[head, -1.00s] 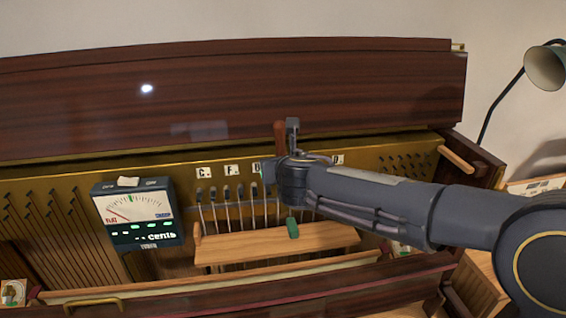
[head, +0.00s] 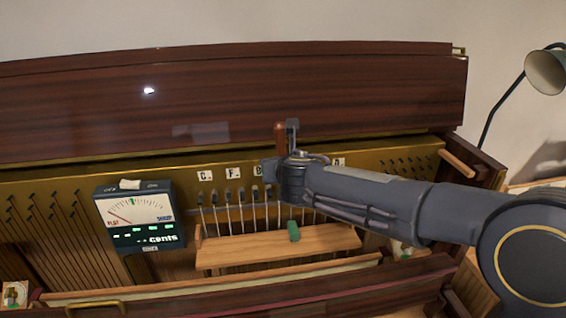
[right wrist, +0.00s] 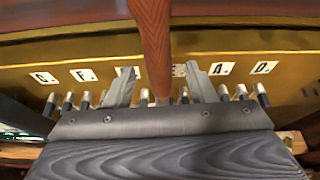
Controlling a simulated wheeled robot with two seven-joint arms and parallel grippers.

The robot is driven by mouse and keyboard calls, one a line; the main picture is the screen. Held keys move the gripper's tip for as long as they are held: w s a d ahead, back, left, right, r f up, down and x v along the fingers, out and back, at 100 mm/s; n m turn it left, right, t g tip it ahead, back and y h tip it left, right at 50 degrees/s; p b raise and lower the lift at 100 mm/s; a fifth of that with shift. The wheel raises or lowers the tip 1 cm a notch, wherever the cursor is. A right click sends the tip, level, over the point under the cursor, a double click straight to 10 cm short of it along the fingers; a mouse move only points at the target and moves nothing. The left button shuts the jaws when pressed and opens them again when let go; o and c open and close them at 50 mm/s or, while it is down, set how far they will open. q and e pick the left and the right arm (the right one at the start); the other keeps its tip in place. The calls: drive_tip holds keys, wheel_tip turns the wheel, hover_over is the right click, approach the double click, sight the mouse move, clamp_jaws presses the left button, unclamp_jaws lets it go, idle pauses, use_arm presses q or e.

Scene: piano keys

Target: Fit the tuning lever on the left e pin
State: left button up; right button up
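The tuning lever's reddish wooden handle (head: 281,138) stands upright at the row of pins. It also shows in the right wrist view (right wrist: 151,40), where its lower end runs down between my fingers. My right gripper (right wrist: 163,88) is open, one finger on each side of the handle with a visible gap on both sides. In the head view my right gripper (head: 287,150) covers the lever's lower part. Several grey pins (right wrist: 75,102) stand in a row below letter cards. The two middle cards are partly hidden, so I cannot tell which pin is under the lever. My left gripper is not in view.
A tuning meter (head: 138,215) stands at left on the piano. A wooden ledge (head: 230,256) with a green block (head: 293,231) lies below the pins. The dark raised lid (head: 350,95) rises behind. A lamp (head: 545,72) is at far right.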

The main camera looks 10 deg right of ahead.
drive_tip(key=o, duration=0.6)
drive_tip(key=s+b, duration=0.1)
drive_tip(key=s, duration=0.8)
idle(0.3)
